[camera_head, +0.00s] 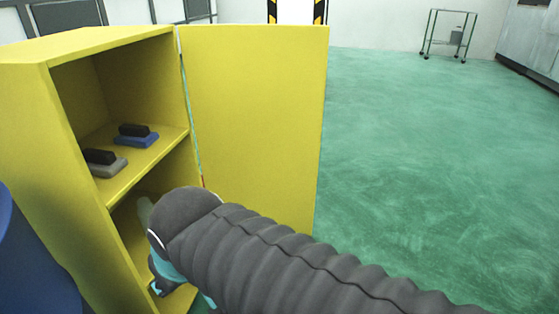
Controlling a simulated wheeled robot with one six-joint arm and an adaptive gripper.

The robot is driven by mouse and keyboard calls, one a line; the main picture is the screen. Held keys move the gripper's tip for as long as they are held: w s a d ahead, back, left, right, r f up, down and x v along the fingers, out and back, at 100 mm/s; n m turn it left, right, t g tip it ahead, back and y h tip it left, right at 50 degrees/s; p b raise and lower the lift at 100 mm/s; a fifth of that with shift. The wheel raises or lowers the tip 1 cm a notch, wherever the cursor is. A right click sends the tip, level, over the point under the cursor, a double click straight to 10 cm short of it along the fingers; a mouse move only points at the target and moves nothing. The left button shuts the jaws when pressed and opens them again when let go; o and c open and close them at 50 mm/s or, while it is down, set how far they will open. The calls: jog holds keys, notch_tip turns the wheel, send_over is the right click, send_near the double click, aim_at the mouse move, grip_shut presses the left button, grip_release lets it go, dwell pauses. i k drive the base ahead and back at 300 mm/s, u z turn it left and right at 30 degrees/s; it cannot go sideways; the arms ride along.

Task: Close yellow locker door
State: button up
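The yellow locker (35,120) stands at the left with its front open. Its yellow door (255,110) is swung wide open, hinged on the locker's right edge and reaching out to the right. My arm, in a dark ribbed sleeve, comes in from the bottom right and covers the door's lower part. The arm's end is in front of the locker's lower compartment. My gripper's fingers are hidden behind the sleeve or too unclear to make out, and I cannot tell whether they touch anything.
On the locker's shelf (160,153) lie a blue block with a black handle (137,136) and a grey one with a black handle (104,163). A blue rounded object (30,265) stands at the lower left. Green floor (430,170) is clear to the right, with a wheeled rack (450,35) far back.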

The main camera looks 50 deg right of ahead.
aim_at(256, 95)
jog(key=z, duration=2.65)
jog(key=i, duration=3.35)
jog(key=u, duration=4.6)
jog(key=i, duration=0.45)
jog(key=z, duration=0.05)
